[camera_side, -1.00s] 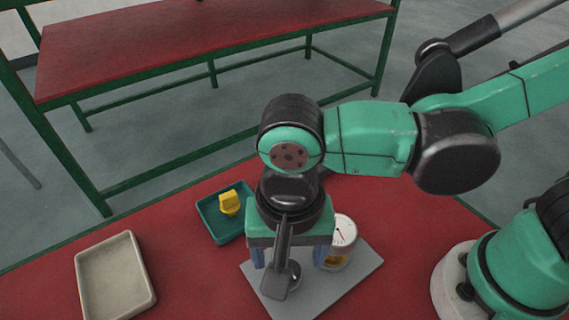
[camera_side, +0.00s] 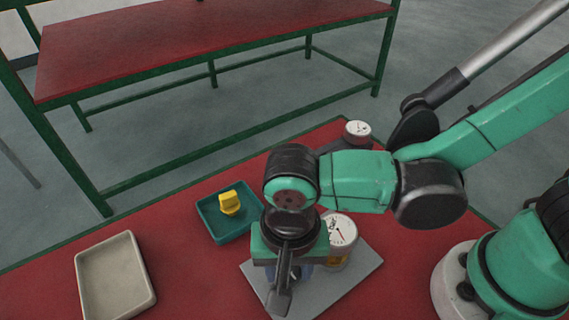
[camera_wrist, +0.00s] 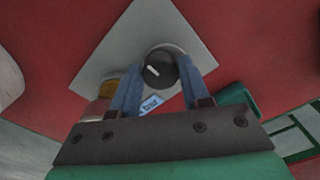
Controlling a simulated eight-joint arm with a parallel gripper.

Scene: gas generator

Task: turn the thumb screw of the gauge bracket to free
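The thumb screw is a round black knob (camera_wrist: 159,70) with a white mark, seen in the wrist view on the grey base plate (camera_wrist: 112,48). My gripper (camera_wrist: 159,66) has one blue finger on each side of the knob, both drawn in close against it. In the side view my gripper (camera_side: 288,271) is low over the plate and hides the knob. The gauge (camera_side: 341,232), with a white dial and red needle, stands on the plate just right of my gripper. Bracket details are mostly hidden.
A teal tray (camera_side: 207,215) holding a yellow part (camera_side: 229,203) lies close behind and left of my gripper. An empty beige tray (camera_side: 115,275) is farther left. Another white-dial gauge (camera_side: 357,131) stands at the back. Red table lies bare between the trays.

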